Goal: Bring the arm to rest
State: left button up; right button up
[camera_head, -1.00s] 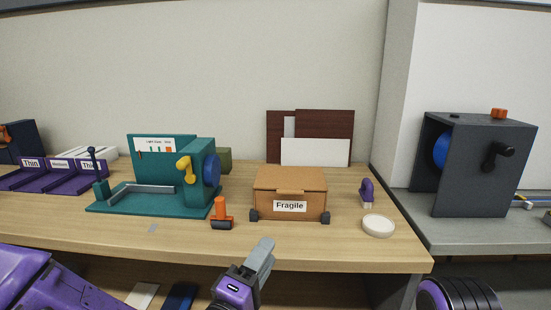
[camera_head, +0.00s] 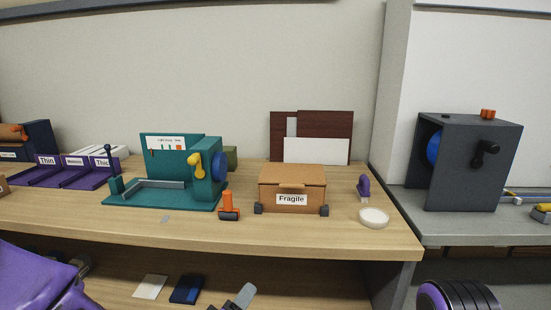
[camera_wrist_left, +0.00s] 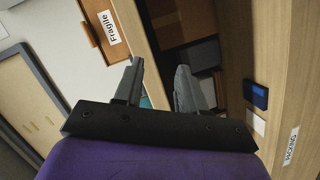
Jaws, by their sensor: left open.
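My left gripper (camera_head: 240,297) shows at the bottom edge of the head view, in front of the table's front edge and below its top. In the left wrist view its two grey fingers (camera_wrist_left: 158,88) stand apart with nothing between them. The purple arm (camera_head: 35,280) comes in from the lower left. At the lower right, a purple and black part of my other arm (camera_head: 455,297) shows, but its gripper is not in view.
The wooden table (camera_head: 300,231) holds a teal machine (camera_head: 165,192), an orange-handled tool (camera_head: 228,207), a "Fragile" box (camera_head: 291,187) and a white round dish (camera_head: 374,218). A dark box with a crank (camera_head: 465,165) stands right. A blue item (camera_head: 187,289) lies on the lower shelf.

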pick_arm(q)
jog(key=s+a+f+g+y+p, duration=0.1)
jog(key=s+a+f+g+y, duration=0.1)
jog(key=s+a+f, duration=0.3)
jog(key=s+a+f+m+g+y+p, duration=0.1)
jog(key=a+f+g, duration=0.15)
jog(key=f, duration=0.45)
jog(key=s+a+f+g+y+p, duration=0.1)
jog(key=s+a+f+g+y, duration=0.15)
jog(key=a+f, duration=0.25)
jog(key=s+a+f+g+y+p, duration=0.1)
jog(key=s+a+f, duration=0.1)
jog(key=s, duration=0.4)
jog(key=s+a+f+g+y, duration=0.1)
jog(key=s+a+f+g, duration=0.1)
jog(key=s+a, duration=0.3)
jog(key=s+a+f+m+g+y+p, duration=0.1)
jog(key=s+a+f, duration=0.2)
jog(key=s, duration=0.5)
jog(key=shift+a+f+g+p, duration=0.35)
jog(key=shift+f+g, duration=0.05)
jog(key=shift+f, duration=0.35)
jog(key=shift+s, duration=0.1)
